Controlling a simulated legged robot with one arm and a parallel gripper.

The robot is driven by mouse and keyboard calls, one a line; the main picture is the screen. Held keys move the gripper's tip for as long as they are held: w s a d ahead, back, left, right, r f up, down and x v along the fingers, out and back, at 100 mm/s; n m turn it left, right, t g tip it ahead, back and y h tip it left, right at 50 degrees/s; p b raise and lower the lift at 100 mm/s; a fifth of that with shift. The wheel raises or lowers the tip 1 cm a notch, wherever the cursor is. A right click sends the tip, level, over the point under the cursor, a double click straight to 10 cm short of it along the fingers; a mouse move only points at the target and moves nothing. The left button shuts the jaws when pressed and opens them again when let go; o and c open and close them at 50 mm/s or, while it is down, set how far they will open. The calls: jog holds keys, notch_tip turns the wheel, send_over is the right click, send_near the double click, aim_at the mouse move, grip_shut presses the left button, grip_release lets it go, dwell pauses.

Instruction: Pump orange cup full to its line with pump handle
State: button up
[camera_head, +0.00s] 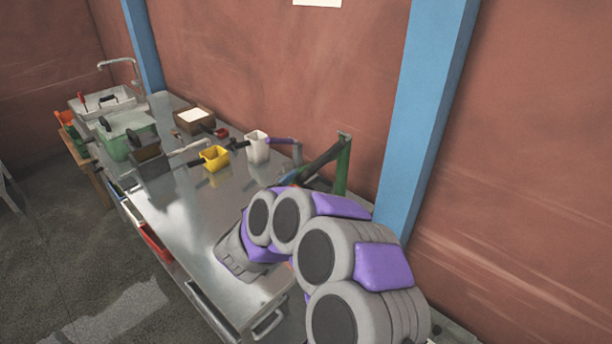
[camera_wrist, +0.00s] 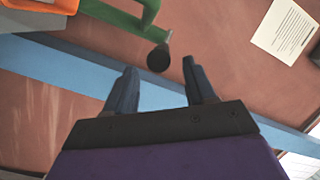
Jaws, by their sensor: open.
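In the wrist view my gripper (camera_wrist: 160,72) is open, with its two dark fingers apart and nothing between them. The pump handle (camera_wrist: 158,58) shows as a dark round grip end just beyond the fingertips, joined to a green arm (camera_wrist: 118,18). It looks apart from both fingers. In the head view a green post (camera_head: 343,168) with a dark lever (camera_head: 318,162) stands near the wall, partly behind my arm. An orange thing (camera_wrist: 32,8) is cut off at the top left of the wrist view; I cannot tell whether it is the cup. The cup's fill is not visible.
A blue pillar (camera_head: 425,110) and the red wall stand close behind. The table's front left is clear.

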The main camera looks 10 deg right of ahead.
aim_at(308, 173)
jog(key=x, duration=0.6)
jog(key=shift+s+d+b, duration=0.2)
jog(key=shift+b, duration=0.1)
jog(key=shift+w+d, duration=0.15)
jog(key=shift+w, duration=0.2)
jog(key=c, duration=0.4)
grip_shut()
